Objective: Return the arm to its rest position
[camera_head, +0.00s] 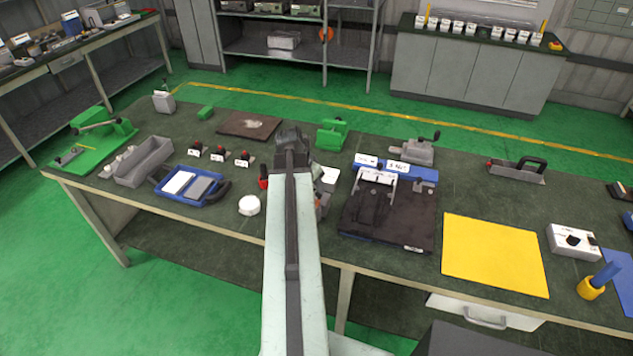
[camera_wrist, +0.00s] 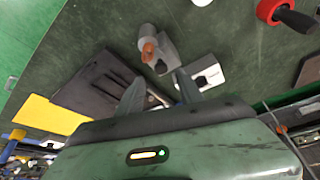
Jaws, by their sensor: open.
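My arm reaches forward from the bottom of the head view over the middle of the long dark-green workbench (camera_head: 300,244). Its dark front end (camera_head: 290,150) is over the bench, and the arm hides the fingertips there. In the wrist view my gripper (camera_wrist: 160,88) shows two grey fingers spread apart. No held object is visible between them. A small metallic piece shows between and beyond the fingers, partly hidden by the gripper body. A grey fixture with an orange tip (camera_wrist: 153,50) and a white box with a black knob (camera_wrist: 204,74) lie beyond the fingers.
The black mat (camera_head: 425,222) with dark parts lies right of my arm, then a yellow sheet (camera_head: 493,255). A blue tray (camera_head: 207,198) and white round piece (camera_head: 249,205) are to the left. A green fixture (camera_head: 332,134) stands beyond. Green floor lies in front.

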